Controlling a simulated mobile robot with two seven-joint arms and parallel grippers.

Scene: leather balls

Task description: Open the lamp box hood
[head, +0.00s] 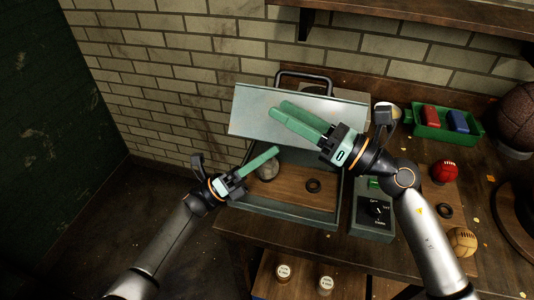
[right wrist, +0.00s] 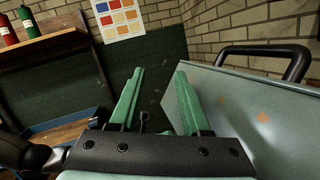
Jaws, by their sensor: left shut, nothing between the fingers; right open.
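The lamp box (head: 290,217) is a grey-green open tray on the bench. Its hood (head: 250,110) is a pale panel with a black bar handle (head: 305,76), raised and tilted over the back of the box. In the right wrist view the hood (right wrist: 240,110) fills the right side, with its handle (right wrist: 268,50) above. My right gripper (head: 277,110) is open and empty, in front of the hood in the head view; contact cannot be told. My left gripper (head: 276,150) is shut and empty, near the box's left front part. A grey ball (head: 267,169) and a dark ring (head: 313,185) lie inside.
A control box with a dial (head: 375,211) stands right of the lamp box. A green tray (head: 432,132) holds a red and a blue item. A red ball (head: 445,171), a tan ball (head: 462,241) and a large brown ball (head: 517,115) lie to the right. A wall shelf (head: 420,15) hangs above.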

